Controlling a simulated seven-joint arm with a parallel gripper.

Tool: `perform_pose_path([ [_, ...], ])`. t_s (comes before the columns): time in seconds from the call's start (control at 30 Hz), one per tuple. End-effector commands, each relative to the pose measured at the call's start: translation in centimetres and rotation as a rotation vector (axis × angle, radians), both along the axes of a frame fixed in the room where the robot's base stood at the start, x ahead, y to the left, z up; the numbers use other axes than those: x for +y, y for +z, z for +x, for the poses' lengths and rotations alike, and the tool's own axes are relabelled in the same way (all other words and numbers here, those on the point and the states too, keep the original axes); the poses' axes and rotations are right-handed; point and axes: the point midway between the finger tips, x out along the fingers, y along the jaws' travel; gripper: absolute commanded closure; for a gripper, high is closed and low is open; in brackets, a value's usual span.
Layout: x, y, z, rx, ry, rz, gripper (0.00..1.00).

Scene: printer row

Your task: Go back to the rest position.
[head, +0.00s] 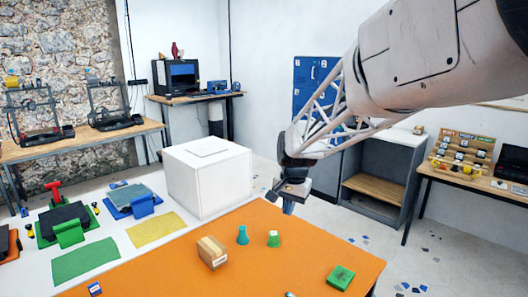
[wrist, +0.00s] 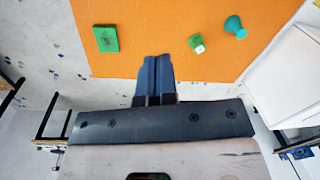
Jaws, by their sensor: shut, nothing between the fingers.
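My gripper (head: 288,206) hangs at the far edge of the orange table top (head: 180,278) in the head view, below my arm that reaches in from the upper right. In the wrist view the two dark blue fingers of my gripper (wrist: 157,66) are together, with nothing between them. The fingertips point toward the orange surface and are apart from the objects on it.
On the orange top are a cardboard box (head: 211,252), a teal cone-like piece (head: 242,235), a small green-and-white piece (head: 273,239) and a green block (head: 340,277). A white box (head: 208,180) stands left of my gripper. Printers stand along the back left.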

Motion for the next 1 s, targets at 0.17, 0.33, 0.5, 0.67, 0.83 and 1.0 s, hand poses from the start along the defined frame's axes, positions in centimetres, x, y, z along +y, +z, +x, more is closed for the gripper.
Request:
perform_pose_path([
  [0.17,-2.1,1.9,-4.4,-0.031,0.048,-0.01,1.0],
  [0.33,-3.9,3.1,-8.5,-0.058,0.097,-0.024,1.0],
  [0.5,-5.6,3.8,-12.8,-0.083,0.145,-0.038,1.0],
  [0.67,-7.0,4.3,-16.8,-0.108,0.191,-0.053,1.0],
  [0.83,-8.3,4.3,-21.0,-0.132,0.239,-0.073,1.0],
  [1.0,-9.4,3.9,-25.2,-0.155,0.287,-0.093,1.0],
])
